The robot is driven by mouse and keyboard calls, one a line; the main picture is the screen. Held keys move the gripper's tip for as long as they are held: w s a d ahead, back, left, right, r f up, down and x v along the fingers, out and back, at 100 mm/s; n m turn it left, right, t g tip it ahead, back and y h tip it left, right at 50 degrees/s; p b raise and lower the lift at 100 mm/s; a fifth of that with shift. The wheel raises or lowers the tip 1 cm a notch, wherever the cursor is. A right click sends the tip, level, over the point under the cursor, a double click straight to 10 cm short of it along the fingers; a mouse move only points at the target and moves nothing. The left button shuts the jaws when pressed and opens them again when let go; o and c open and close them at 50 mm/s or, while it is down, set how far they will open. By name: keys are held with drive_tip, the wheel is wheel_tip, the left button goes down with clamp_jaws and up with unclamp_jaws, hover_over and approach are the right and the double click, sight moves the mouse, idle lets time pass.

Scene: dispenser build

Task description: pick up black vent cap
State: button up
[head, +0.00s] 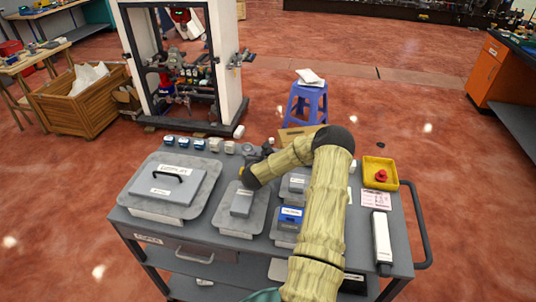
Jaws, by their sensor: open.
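I cannot make out a black vent cap for certain; it may be hidden by my arm or be too small to tell. My gripper (254,154) is over the back middle of the grey cart top (130,202), at the end of the row of small parts. It is small and dark in this view. Its jaws are open, and I see nothing held between them. My arm covers part of the cart's right half.
Grey trays with small boxes, including a blue one (291,214), fill the middle. A long white box (381,238) lies at right.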

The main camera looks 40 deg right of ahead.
sight(268, 153)
drive_tip(key=shift+p+x, duration=0.75)
drive_tip(key=shift+x, duration=1.65)
drive_tip(key=shift+s+f, duration=0.1)
drive_tip(key=shift+f, duration=0.1)
drive_tip(key=c, duration=1.2)
drive_tip(key=shift+r, duration=0.15)
wheel_tip(268, 153, up, 10)
drive_tip(key=shift+f+b, duration=0.1)
drive_tip(key=shift+b, duration=0.9)
drive_tip(key=shift+a, duration=0.1)
